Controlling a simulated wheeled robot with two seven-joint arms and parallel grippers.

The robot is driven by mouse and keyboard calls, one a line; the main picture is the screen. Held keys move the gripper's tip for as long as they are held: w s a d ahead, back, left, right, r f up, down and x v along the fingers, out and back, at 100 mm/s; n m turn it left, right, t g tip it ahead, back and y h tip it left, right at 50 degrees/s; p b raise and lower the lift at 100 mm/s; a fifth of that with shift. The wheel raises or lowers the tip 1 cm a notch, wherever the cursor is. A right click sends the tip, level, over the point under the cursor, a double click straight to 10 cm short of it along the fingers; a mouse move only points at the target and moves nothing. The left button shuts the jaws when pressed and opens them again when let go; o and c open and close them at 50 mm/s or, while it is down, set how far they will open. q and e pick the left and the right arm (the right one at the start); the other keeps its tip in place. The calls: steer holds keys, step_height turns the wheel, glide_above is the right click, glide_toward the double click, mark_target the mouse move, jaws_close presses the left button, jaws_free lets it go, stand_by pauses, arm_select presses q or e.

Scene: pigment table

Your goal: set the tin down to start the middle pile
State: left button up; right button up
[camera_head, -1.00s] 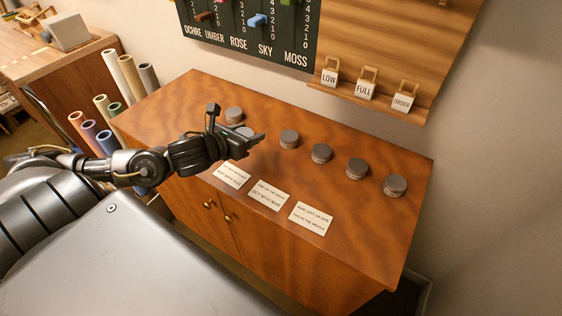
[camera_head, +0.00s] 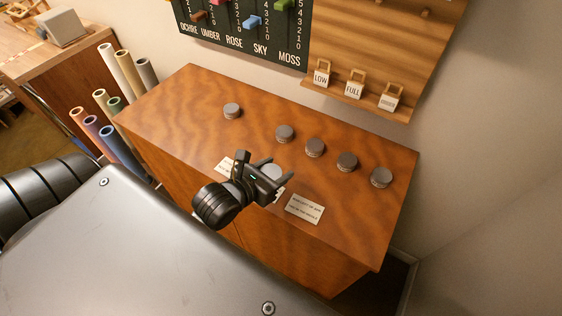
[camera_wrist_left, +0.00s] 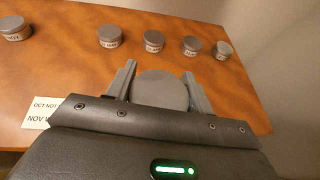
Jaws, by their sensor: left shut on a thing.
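My left gripper (camera_head: 268,178) is shut on a round grey tin (camera_head: 271,171) over the front part of the wooden cabinet top (camera_head: 190,100). In the left wrist view the held tin (camera_wrist_left: 161,90) sits between the two fingers, its lid toward the camera. I cannot tell whether it touches the wood. A single tin (camera_head: 232,111) stands apart at the back left. Other tins stand in a row to its right: one (camera_head: 285,133), then another (camera_head: 315,148), then another (camera_head: 346,162), and the rightmost (camera_head: 381,177). My right gripper is not in view.
A white card (camera_head: 304,208) lies at the front right; two other cards are partly hidden by my left gripper. A wooden shelf with small labelled blocks (camera_head: 354,90) and a dark chart board (camera_head: 240,32) are behind. Rolled tubes (camera_head: 120,75) stand left of the cabinet.

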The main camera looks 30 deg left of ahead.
arm_select(q)
steer(key=d+r, duration=0.1)
steer(key=s+d+r+m+h+p, duration=0.1)
steer(key=shift+d+r, duration=0.1)
steer(key=shift+d, duration=0.25)
steer(key=shift+d+m+h, duration=0.1)
steer(key=shift+m+h, duration=0.2)
steer(key=shift+h, duration=0.3)
